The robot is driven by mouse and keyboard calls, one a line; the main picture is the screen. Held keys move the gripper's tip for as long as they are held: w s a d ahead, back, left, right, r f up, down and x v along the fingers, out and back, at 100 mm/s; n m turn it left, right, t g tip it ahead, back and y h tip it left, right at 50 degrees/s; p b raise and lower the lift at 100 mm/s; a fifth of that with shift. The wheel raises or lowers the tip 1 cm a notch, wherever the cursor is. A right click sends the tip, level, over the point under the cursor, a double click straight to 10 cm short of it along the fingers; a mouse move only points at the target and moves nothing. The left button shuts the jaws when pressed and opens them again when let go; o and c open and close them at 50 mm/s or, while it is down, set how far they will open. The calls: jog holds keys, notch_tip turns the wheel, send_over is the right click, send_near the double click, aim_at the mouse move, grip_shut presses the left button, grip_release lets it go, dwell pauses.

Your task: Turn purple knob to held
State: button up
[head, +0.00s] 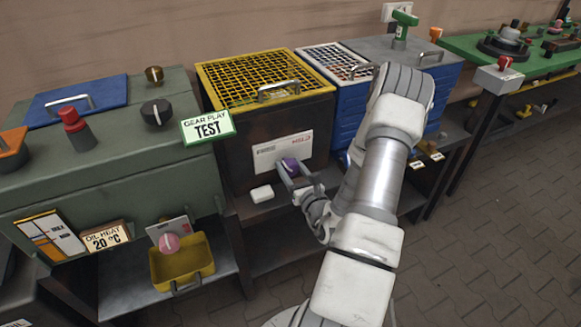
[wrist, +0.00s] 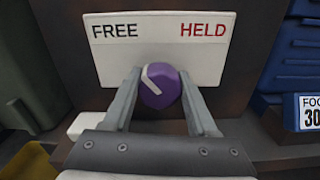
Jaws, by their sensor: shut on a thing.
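The purple knob (head: 290,164) is on the front of a dark box with a yellow mesh lid. In the wrist view the knob (wrist: 167,96) sits below the white label plate (wrist: 158,50), which reads FREE on the left and HELD in red on the right. The knob's white pointer line is tilted up and left, toward FREE. My gripper (wrist: 159,88) is shut on the knob, with one finger on each side. In the head view my gripper (head: 294,172) reaches the knob from the front right, and the fingers partly cover it.
A white block (head: 262,193) lies just left of and below the knob. The green cabinet (head: 110,175) stands to the left, with a yellow bin (head: 182,265) below a pink knob (head: 169,243). Blue drawers (head: 340,95) stand to the right. The paved floor is open at front right.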

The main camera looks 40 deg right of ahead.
jog(key=shift+r, duration=0.1)
jog(key=m+p, duration=0.3)
jog(key=m, duration=0.1)
jog(key=shift+d+r+p, duration=0.1)
jog(key=shift+p, duration=0.2)
jog(key=m+p, duration=0.3)
jog(key=m, duration=0.1)
jog(key=shift+p, duration=0.35)
jog(key=m+p, duration=0.2)
jog(key=m, duration=0.2)
jog(key=shift+m+p, duration=0.4)
jog(key=shift+f+m+p, duration=0.15)
jog(key=shift+m+p, duration=0.2)
jog(key=shift+m, duration=0.4)
jog(key=shift+f+m+p, duration=0.15)
jog(key=shift+m+p, duration=0.2)
jog(key=shift+m, duration=0.4)
jog(key=o, duration=1.4)
jog(key=shift+c, duration=0.2)
jog(key=shift+s, duration=0.15)
